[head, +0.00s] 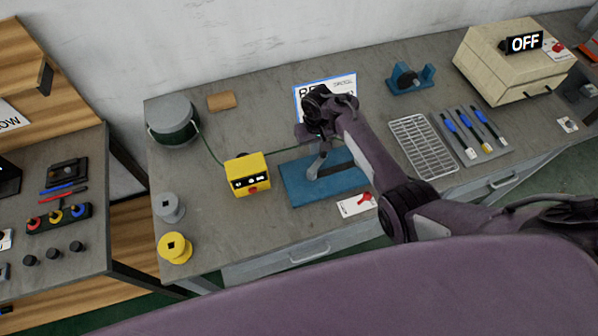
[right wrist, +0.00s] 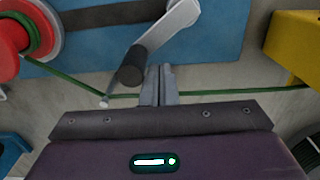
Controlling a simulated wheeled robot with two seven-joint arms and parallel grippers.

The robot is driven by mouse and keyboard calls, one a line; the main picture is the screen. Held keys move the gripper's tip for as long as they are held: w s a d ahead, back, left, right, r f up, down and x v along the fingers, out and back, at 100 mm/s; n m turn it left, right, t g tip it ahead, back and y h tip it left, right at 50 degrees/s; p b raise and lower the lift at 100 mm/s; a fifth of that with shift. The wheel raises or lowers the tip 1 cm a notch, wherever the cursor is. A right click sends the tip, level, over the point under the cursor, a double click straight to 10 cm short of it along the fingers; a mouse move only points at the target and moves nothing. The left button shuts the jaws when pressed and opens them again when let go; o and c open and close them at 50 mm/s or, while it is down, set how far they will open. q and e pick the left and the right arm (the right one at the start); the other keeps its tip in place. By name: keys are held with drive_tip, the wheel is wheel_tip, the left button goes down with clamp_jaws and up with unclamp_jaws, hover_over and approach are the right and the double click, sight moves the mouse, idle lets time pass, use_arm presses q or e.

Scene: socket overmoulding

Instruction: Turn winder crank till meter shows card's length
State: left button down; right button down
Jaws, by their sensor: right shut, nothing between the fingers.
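The winder has a blue base (head: 297,187), and its grey crank arm with a black knob (right wrist: 131,66) shows in the right wrist view. A red reel (right wrist: 12,58) with green cable sits there too. The yellow meter (head: 247,180) stands left of the winder; its digits are too small to read. The card (head: 345,84), white with a blue border, is partly hidden behind my right arm. My right gripper (right wrist: 158,75) is shut and empty, its fingertips close beside the knob; I cannot tell if they touch. My left gripper is out of view.
A grey drum (head: 173,112) feeds green cable through the meter. Grey (head: 169,208) and yellow (head: 175,248) spools stand at front left. A red-marked card (head: 354,205) lies before the winder. A wire rack (head: 422,147), tools and a beige box (head: 500,60) marked OFF are right.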

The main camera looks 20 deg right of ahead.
sight(325, 157)
drive_tip(key=shift+s+d+p, duration=0.3)
drive_tip(key=shift+d+p, duration=0.1)
drive_tip(key=shift+p, duration=0.2)
drive_tip(key=shift+s+d, duration=0.15)
drive_tip(key=shift+d, duration=0.25)
drive_tip(key=shift+s+d+p, duration=0.2)
drive_tip(key=shift+s+p, duration=0.15)
drive_tip(key=shift+p, duration=0.25)
drive_tip(key=shift+s+d+p, duration=0.3)
drive_tip(key=shift+s+d, duration=0.05)
drive_tip(key=shift+s, duration=0.1)
drive_tip(key=shift+f, duration=0.1)
